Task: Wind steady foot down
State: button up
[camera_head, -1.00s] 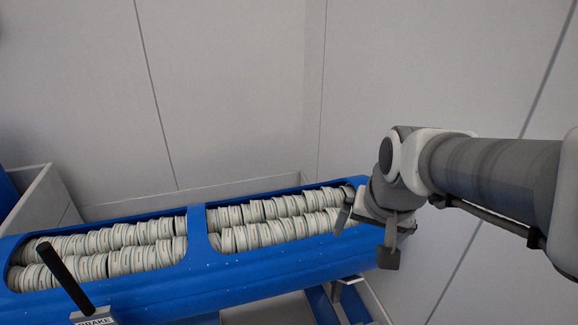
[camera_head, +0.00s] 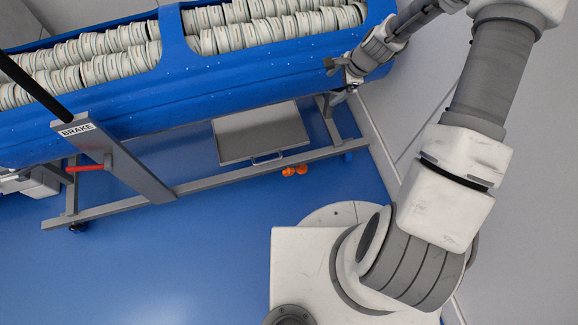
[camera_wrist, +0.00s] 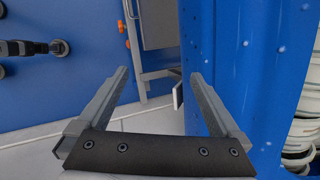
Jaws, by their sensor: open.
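The tub carrier is a long blue tub (camera_head: 240,75) on a grey frame with a lower rail (camera_head: 225,182). Two small orange parts (camera_head: 295,171) sit at the lower rail; they also show at the upper left-centre of the wrist view (camera_wrist: 124,34). I cannot tell which part is the steady foot. My gripper (camera_head: 340,73) is open and empty beside the tub's right end, above the frame's right leg (camera_head: 328,120). In the wrist view my open fingers (camera_wrist: 160,75) have a grey frame post (camera_wrist: 140,85) between them, farther off, and the tub wall close on the right.
A black-handled brake lever with a BRAKE label (camera_head: 76,129) and a red bar (camera_head: 85,168) are at the left. A grey tray (camera_head: 262,132) hangs under the tub. Pale discs fill the tub.

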notch_tip(320, 180, down, 21)
jog(key=s+a+m+y+b, duration=0.1)
jog(key=s+a+m+b, duration=0.15)
jog(key=m, duration=0.55)
jog(key=m+b, duration=0.4)
jog(key=m, duration=0.5)
send_near(291, 170)
jog(key=b+x, duration=0.7)
jog(key=x, duration=0.4)
jog(key=shift+s, duration=0.2)
jog(key=shift+w+a+f+b, duration=0.25)
jog(key=shift+f+b, duration=0.15)
jog(key=shift+f, duration=0.15)
jog(key=c, duration=1.3)
jog(key=shift+t, duration=0.3)
jog(key=shift+c, duration=0.2)
